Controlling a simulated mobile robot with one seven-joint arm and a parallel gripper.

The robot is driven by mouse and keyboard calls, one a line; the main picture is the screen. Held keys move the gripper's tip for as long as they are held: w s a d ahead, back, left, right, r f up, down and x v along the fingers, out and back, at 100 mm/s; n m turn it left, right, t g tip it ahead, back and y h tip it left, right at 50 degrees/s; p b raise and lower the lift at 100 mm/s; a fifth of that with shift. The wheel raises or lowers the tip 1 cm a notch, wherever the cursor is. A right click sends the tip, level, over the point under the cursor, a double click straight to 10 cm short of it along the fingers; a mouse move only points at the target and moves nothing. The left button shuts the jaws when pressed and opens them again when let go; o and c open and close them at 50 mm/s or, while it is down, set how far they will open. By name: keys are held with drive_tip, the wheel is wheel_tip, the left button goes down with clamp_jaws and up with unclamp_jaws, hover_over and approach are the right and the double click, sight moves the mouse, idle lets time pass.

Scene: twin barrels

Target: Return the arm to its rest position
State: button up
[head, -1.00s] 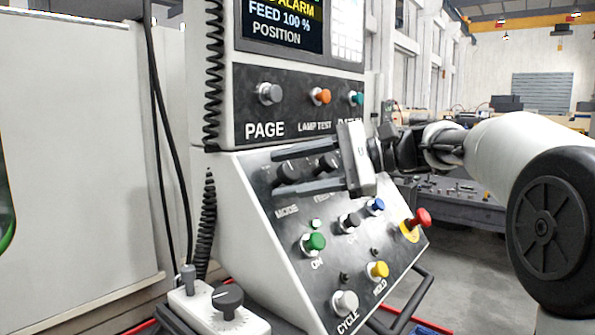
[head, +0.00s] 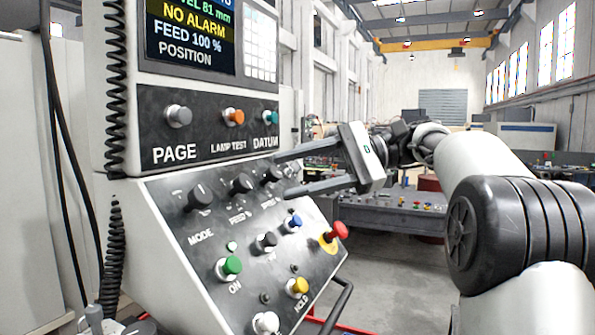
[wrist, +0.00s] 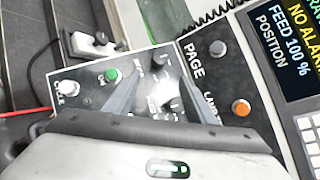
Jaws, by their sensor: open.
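My gripper (head: 283,174) is open and empty, with its two dark fingers apart and pointing left, in front of the right side of the control panel (head: 165,235). In the head view the fingertips overlap the right end of the knob row; whether they touch it I cannot tell. In the wrist view my gripper's fingers (wrist: 148,92) spread over the panel face near a black knob (wrist: 160,60). My arm reaches in from the right of the head view.
The panel carries a green button (head: 232,265), a blue button (head: 295,222), a red mushroom button (head: 338,231) and a yellow button (head: 298,286). A screen (head: 190,35) stands above. A handle bar (head: 335,305) juts from the lower right. Open floor lies behind.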

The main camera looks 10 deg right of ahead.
drive_tip(key=shift+d, duration=0.1)
drive_tip(key=s+a+f+t+h, duration=0.2)
drive_tip(key=s+a+f+h, duration=0.3)
drive_tip(key=s+f, duration=0.4)
drive_tip(key=s+d+f+n+t+h, duration=0.2)
drive_tip(key=s+d+f+h, duration=0.3)
drive_tip(key=f, duration=0.4)
drive_tip(key=s+d+f+n+t+h, duration=0.1)
drive_tip(key=s+d+f+n+h, duration=0.4)
drive_tip(key=s, duration=0.5)
wheel_tip(320, 180, down, 4)
drive_tip(key=d, duration=0.2)
drive_tip(key=shift+s+d+r+n+t+p, duration=0.15)
drive_tip(key=shift+s+d+n+t+p, duration=0.15)
drive_tip(key=shift+d+t, duration=0.1)
